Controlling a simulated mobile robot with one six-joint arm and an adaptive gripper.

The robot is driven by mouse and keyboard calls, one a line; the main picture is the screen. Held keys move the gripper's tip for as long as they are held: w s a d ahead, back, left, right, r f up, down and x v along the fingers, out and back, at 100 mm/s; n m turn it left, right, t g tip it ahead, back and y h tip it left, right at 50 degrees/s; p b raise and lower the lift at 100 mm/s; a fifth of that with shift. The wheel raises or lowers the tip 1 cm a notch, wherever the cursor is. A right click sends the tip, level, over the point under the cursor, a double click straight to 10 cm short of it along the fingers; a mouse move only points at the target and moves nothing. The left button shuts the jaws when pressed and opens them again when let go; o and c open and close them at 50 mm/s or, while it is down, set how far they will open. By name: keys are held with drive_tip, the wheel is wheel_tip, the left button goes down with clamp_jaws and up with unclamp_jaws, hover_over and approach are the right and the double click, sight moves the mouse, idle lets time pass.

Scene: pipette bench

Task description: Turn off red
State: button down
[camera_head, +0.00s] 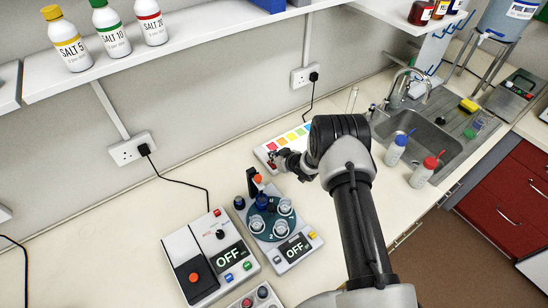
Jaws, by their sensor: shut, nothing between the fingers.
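A white panel (263,153) with a row of coloured squares lies on the bench against the wall. A red square (282,142) is near its left end, with orange, yellow and green ones to its right. My gripper (274,163) is shut and empty at the panel's front left part, just in front of the red square. I cannot tell whether it touches the panel. My gripper and wrist hide the panel's front edge and part of its right side. Whether any red light or switch is on cannot be told.
A device with round dishes (270,222) and a grey-and-white device (210,260), both reading OFF, stand at the front left. A bottle shelf (200,38) hangs above.

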drive_tip(key=shift+w+a+f+b, duration=0.15)
drive_tip(key=shift+f+b, duration=0.35)
drive_tip(key=shift+b, duration=0.55)
drive_tip(key=shift+w+a+b, duration=0.1)
drive_tip(key=shift+w+b, duration=0.1)
drive_tip(key=shift+b, duration=0.6)
drive_tip(key=shift+s, duration=0.1)
